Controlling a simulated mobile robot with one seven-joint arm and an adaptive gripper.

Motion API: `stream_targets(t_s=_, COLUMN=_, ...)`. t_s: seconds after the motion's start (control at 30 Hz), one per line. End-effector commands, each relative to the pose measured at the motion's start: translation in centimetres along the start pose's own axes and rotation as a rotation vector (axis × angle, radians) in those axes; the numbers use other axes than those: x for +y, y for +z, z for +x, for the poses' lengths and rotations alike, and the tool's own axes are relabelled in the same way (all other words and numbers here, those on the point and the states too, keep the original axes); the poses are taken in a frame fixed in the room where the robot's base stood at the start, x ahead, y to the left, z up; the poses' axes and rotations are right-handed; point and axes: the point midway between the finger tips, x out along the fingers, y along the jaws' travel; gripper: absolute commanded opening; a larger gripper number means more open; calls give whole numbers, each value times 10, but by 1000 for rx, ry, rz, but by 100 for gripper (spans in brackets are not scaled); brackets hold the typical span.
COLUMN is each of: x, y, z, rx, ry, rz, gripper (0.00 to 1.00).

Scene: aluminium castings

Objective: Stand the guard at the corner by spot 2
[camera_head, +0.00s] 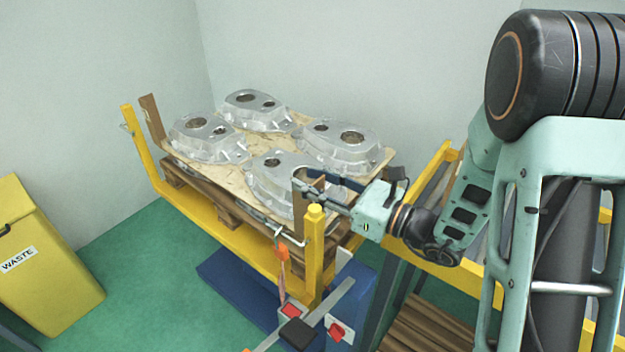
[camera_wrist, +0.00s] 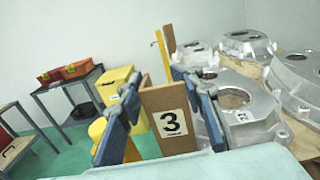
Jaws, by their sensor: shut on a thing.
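My gripper (camera_head: 312,186) is shut on a brown angled guard (camera_head: 298,187) at the near corner of the pallet load, beside a yellow post (camera_head: 315,250). In the wrist view the guard (camera_wrist: 160,98) stands roughly upright between my blue fingers (camera_wrist: 160,84) and bears a white label reading 3. I cannot tell whether its foot rests on anything. A second brown guard (camera_head: 152,116) stands at the far left corner, by another yellow post; it also shows in the wrist view (camera_wrist: 169,40). No label reading 2 is legible.
Several aluminium castings (camera_head: 282,182) lie on a tan sheet (camera_head: 238,177) over a wooden pallet (camera_head: 212,207) in a yellow frame (camera_head: 205,222). A yellow waste bin (camera_head: 45,265) stands left. The wrist view shows a table with red boxes (camera_wrist: 76,70). Green floor lies between.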

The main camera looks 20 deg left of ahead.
Motion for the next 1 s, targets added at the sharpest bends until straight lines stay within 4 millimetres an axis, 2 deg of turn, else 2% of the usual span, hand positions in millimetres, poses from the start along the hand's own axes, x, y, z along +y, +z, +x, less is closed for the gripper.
stream_targets(t_s=0.13, x=0, y=-2, z=0, rx=-1, ry=0, rz=0, gripper=4)
stream_targets(t_s=0.17, x=0, y=-2, z=0, rx=0, ry=0, rz=0, gripper=34)
stream_targets(t_s=0.33, x=0, y=-2, z=0, rx=0, ry=1, rz=0, gripper=52)
stream_targets(t_s=0.67, x=2, y=-1, z=1, rx=1, ry=5, rz=2, gripper=52)
stream_targets(t_s=0.87, x=3, y=14, z=1, rx=1, ry=7, rz=2, gripper=52)
stream_targets(t_s=1.0, x=0, y=10, z=-31, rx=1, ry=-3, rz=4, gripper=52)
